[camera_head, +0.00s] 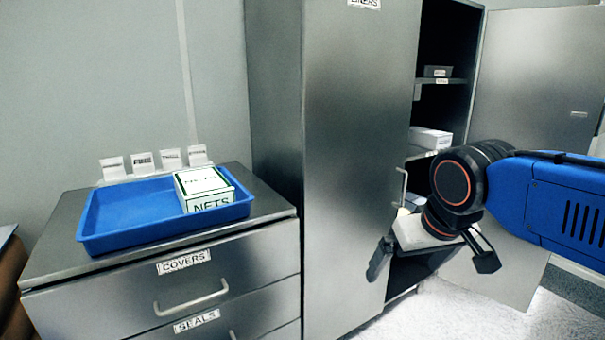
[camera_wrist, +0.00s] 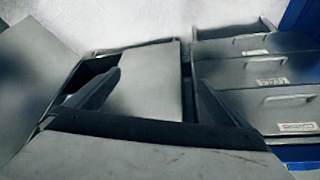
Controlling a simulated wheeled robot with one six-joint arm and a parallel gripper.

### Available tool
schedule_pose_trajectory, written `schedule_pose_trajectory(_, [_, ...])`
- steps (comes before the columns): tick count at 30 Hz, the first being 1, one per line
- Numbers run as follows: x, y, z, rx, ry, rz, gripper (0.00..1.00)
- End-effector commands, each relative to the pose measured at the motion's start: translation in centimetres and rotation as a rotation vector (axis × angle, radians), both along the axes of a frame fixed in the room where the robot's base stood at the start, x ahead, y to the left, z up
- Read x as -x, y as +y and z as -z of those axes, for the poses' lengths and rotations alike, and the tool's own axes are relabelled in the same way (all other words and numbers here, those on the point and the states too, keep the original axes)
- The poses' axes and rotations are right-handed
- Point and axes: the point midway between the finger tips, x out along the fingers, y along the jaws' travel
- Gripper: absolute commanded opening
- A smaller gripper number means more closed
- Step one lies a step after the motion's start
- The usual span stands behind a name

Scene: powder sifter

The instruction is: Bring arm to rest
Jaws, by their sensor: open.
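My gripper (camera_head: 430,262) hangs at the end of my blue arm, in front of the open right side of the steel cabinet. Its two dark fingers are spread wide with nothing seen between them in the head view. In the wrist view, the gripper (camera_wrist: 145,95) shows its fingers apart, with a grey cabinet surface beyond them. My arm reaches in from the right edge of the head view.
A steel cabinet (camera_head: 350,150) stands in the middle, its right door (camera_head: 535,120) swung open. Left is a drawer unit (camera_head: 230,265) with a blue tray (camera_head: 135,235) holding a NETS box (camera_head: 203,188). Several small label cards (camera_head: 142,162) stand behind. White floor shows below.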

Motion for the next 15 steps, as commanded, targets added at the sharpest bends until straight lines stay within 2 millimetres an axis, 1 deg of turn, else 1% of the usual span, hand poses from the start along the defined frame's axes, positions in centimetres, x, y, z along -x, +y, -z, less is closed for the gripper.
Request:
schedule_pose_trajectory(1, [1.1,-1.5,1.2,0.000,0.005,0.027,1.00])
schedule_pose_trajectory(6, [5.0,-5.3,5.2,-0.002,0.022,0.096,1.00])
schedule_pose_trajectory(9, [7.1,-6.9,7.4,-0.003,0.030,0.133,1.00])
schedule_pose_trajectory(12, [8.8,-8.0,9.3,-0.006,0.037,0.162,1.00])
schedule_pose_trajectory(15, [9.9,-8.6,10.5,-0.006,0.042,0.181,1.00])
